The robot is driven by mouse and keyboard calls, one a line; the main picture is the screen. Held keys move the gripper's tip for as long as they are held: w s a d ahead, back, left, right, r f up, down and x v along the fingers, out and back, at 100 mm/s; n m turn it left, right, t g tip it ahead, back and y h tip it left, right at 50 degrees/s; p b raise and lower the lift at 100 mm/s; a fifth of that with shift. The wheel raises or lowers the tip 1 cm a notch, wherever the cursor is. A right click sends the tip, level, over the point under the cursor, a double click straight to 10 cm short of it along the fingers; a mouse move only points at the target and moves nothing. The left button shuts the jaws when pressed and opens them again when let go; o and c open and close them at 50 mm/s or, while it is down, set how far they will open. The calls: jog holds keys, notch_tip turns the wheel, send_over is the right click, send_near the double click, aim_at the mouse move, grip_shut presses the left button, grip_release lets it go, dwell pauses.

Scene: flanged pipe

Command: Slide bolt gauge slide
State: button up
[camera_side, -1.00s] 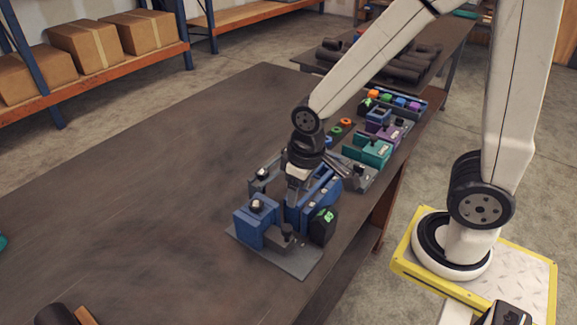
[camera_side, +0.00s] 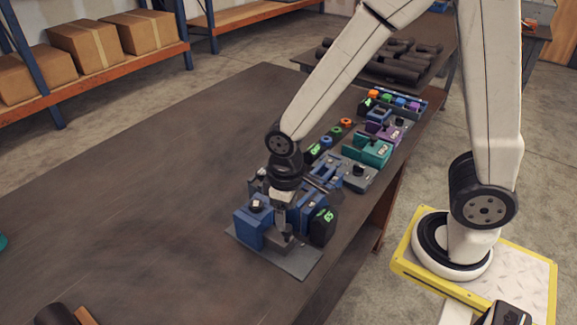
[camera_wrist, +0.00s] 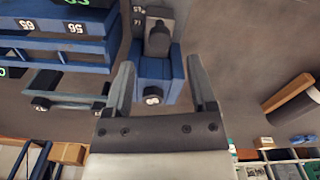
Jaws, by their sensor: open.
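The bolt gauge has a grey base plate (camera_side: 294,264) with a blue block (camera_side: 247,226) on its left and a blue part (camera_side: 313,213) behind it. Beside them is a black block (camera_side: 323,227) with a green display. My gripper (camera_side: 281,232) points down over the plate between these blue parts and hides the dark knob there. In the wrist view, my gripper (camera_wrist: 160,64) is open, its fingers on either side of a blue block (camera_wrist: 152,80). A dark knob (camera_wrist: 157,38) on a grey strip lies just beyond the fingertips. I cannot tell whether the fingers touch anything.
A teal fixture (camera_side: 369,151), a purple one (camera_side: 385,130) and other small fixtures line the table's right edge. The table's left side is open (camera_side: 130,190). A dark cylinder (camera_side: 55,314) lies at the front edge. Dark pipes (camera_side: 390,62) lie on a table behind.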

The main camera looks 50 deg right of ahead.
jog(key=shift+f, duration=2.5)
grip_shut()
